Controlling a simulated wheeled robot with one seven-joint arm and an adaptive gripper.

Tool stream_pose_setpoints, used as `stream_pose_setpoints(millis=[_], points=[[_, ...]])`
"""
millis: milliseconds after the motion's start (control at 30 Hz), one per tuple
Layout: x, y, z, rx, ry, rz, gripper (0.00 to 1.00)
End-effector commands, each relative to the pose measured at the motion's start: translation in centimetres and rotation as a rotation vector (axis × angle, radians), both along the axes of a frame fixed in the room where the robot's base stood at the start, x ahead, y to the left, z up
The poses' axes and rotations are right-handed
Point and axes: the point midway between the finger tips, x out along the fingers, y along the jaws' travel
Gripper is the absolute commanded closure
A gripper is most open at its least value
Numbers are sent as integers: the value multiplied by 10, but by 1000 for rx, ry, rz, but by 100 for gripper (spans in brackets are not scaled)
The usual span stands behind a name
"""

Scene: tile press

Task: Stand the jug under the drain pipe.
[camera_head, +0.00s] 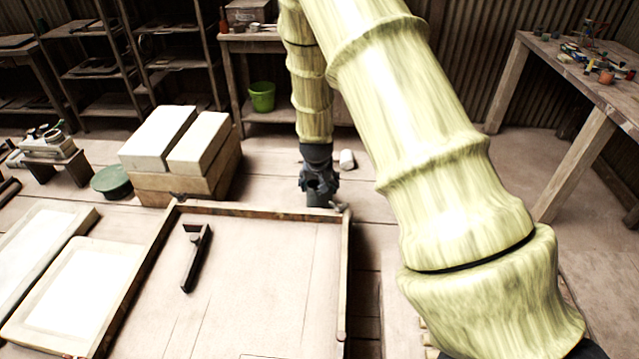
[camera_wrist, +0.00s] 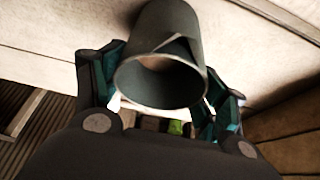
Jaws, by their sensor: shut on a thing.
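My gripper (camera_head: 319,182) points down near the far right corner of the wooden-framed tray. It is shut on a dark grey, round, open-mouthed vessel, which looks like the jug (camera_wrist: 160,85). In the wrist view the jug's mouth faces the camera, and my gripper's fingers (camera_wrist: 160,105) are on either side of it. In the head view only a small grey part of the jug shows below the fingers. I cannot tell whether its base touches anything. A small pale fitting at the tray's corner (camera_head: 341,207) may be the drain pipe; I cannot tell.
The wooden-framed tray (camera_head: 347,270) fills the front, with a dark-handled tool (camera_head: 195,258) on it. Pale blocks (camera_head: 160,138) sit on a wooden box (camera_head: 185,188) at left. A white cylinder (camera_head: 346,159) lies behind my gripper. A green bucket (camera_head: 262,96) stands further back.

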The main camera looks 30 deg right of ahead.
Motion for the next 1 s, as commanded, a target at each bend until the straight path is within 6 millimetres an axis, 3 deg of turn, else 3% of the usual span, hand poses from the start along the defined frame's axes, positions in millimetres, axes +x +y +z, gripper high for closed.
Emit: stream_pose_setpoints(millis=[133,167,267,767,1000], points=[[0,0,-2,-1,-1,0,97],[0,0,-3,0,0,0,26],[0,0,-2,0,0,0,7],[-1,1,3,-1,-1,0,6],[-8,7,27,-1,-3,0,6]])
